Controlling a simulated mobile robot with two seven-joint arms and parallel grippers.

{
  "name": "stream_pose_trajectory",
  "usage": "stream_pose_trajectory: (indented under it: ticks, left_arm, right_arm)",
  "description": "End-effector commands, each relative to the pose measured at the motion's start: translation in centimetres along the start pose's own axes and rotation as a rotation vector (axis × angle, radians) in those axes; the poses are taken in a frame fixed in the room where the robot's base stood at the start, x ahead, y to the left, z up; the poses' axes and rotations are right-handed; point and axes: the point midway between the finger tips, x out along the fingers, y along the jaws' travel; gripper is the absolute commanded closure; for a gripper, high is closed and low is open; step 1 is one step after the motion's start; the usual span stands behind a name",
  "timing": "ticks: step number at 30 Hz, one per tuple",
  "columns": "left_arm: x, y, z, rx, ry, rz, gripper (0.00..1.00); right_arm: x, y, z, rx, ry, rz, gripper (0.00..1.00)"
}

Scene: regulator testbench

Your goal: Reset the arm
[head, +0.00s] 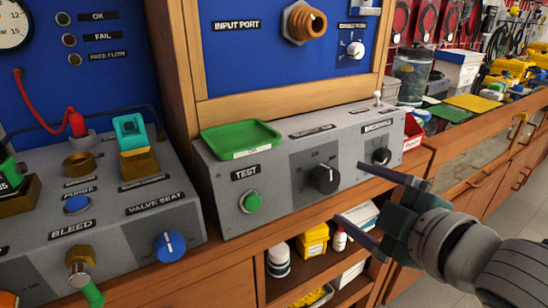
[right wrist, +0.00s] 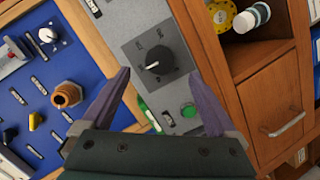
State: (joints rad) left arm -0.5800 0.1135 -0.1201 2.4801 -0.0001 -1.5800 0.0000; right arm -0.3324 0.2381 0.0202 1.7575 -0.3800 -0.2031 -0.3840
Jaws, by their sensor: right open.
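My right gripper (head: 350,195) is open and empty in the head view, in front of the right part of the grey control box. Its arm comes in from the lower right. In the right wrist view its two purple-grey fingers (right wrist: 165,95) are spread wide, with the black rotary knob (right wrist: 155,67) showing beyond and between them. In the head view the same black knob (head: 324,178) is on the front of the grey box (head: 222,197), left of the fingertips. I see no contact between fingers and knob. My left gripper is not in view.
A green tray (head: 240,137) rests on the box above the green TEST button (head: 252,202). A smaller black knob (head: 381,156) is near the upper finger. A second grey panel with a blue knob (head: 169,246) stands left. Shelves below hold a yellow box (head: 313,240).

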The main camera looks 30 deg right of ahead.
Motion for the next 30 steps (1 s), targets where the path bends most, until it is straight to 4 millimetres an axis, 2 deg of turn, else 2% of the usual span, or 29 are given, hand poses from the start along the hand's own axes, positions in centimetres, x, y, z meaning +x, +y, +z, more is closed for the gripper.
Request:
stream_pose_trajectory:
  ticks: [3, 6, 23, 26, 30]
  left_arm:
    - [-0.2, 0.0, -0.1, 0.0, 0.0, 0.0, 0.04]
    - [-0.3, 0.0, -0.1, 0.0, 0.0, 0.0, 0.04]
    - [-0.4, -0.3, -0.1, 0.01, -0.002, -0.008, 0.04]
    - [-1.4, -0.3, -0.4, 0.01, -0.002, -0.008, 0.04]
    - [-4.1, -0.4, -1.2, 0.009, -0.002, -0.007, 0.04]
  right_arm:
    - [-1.5, 0.0, 0.0, 0.001, -0.001, -0.001, 0.06]
    - [-2.0, 0.0, 0.0, 0.001, -0.001, -0.001, 0.06]
    - [-2.3, 0.1, -0.1, 0.009, -0.006, -0.003, 0.06]
    - [-3.0, 0.6, -0.4, 0.067, -0.053, -0.028, 0.06]
    - [-5.9, 0.9, -1.5, 0.266, -0.217, -0.134, 0.06]
